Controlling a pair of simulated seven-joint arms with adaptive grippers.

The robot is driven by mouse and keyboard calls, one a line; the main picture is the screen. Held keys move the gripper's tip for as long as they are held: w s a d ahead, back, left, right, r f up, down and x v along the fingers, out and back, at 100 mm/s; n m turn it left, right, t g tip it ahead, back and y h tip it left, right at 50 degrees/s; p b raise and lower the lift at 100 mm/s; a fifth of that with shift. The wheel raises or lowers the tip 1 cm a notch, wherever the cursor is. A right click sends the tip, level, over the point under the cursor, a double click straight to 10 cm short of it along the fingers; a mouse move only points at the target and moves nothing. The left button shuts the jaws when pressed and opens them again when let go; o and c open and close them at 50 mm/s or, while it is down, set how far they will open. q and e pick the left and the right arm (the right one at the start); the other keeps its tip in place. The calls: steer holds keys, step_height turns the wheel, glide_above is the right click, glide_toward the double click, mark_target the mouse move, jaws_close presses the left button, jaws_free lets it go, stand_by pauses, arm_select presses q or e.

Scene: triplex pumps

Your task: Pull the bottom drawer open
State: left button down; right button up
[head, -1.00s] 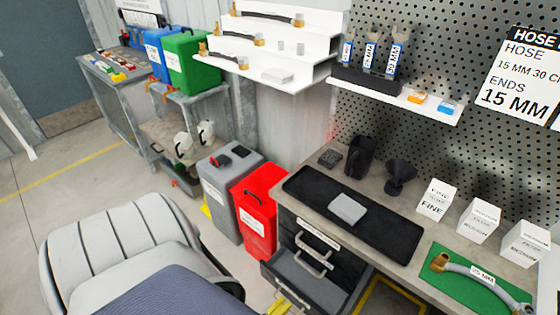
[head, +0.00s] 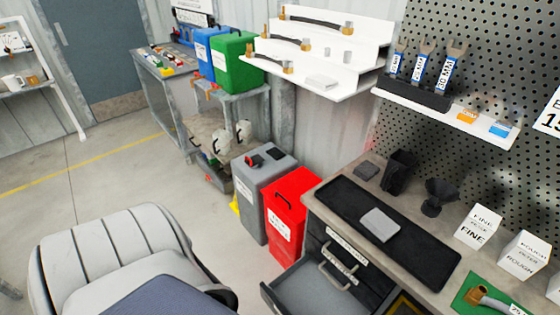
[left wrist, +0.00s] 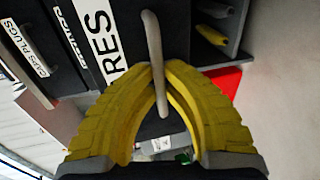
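The bottom drawer (head: 312,292) is a grey tray pulled part way out of the black cabinet under the workbench; its front is cut off by the head view's lower edge. In the left wrist view, its front carries a white label (left wrist: 112,45) ending in "RES" and a pale bar handle (left wrist: 152,35). My left gripper (left wrist: 160,72) has its yellow ribbed fingers converged on this handle, with the bar passing between the tips. It is outside the head view. My right gripper is in neither current view.
The upper drawers, with handles (head: 338,268), look shut. A red bin (head: 290,215) and a grey bin (head: 263,190) stand left of the cabinet. A padded chair (head: 105,255) occupies the lower left. Bare floor (head: 110,165) lies behind the chair.

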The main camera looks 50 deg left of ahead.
arm_select(q)
steer(key=c, duration=1.5)
jaws_free()
steer(key=d+v, duration=0.1)
steer(key=v, duration=1.1)
steer(key=shift+a, duration=0.45)
steer(key=shift+r, duration=0.1)
steer(key=s+f+m+g, duration=0.4)
steer(key=f+m+g, duration=0.3)
steer(key=f+m, duration=0.3)
steer(key=s+f+m+g+y, duration=0.1)
steer(key=s+f+m+g, duration=0.4)
steer(key=f+m, duration=0.5)
steer(key=shift+s+a+m+g, duration=0.15)
steer(key=shift+s+m+g, duration=0.25)
steer(key=shift+g, duration=0.8)
